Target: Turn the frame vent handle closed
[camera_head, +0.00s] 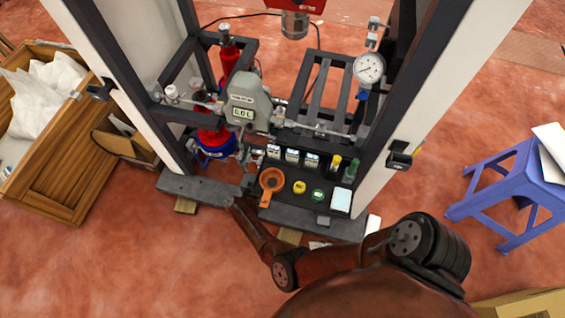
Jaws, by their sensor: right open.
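The dark dispenser frame (205,188) stands in the middle, with a grey meter (246,98) on its pipe run. A round pressure gauge (369,68) sits at the upper right, with a small blue part (362,96) below it. Small valve fittings show at the left end of the pipe (172,92) and right of the meter (278,117). I cannot tell which of these is the vent handle. My left gripper is not in view.
A red and blue cylinder (216,145) stands behind. A wooden crate (48,180) is left, a blue stool (515,185) right.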

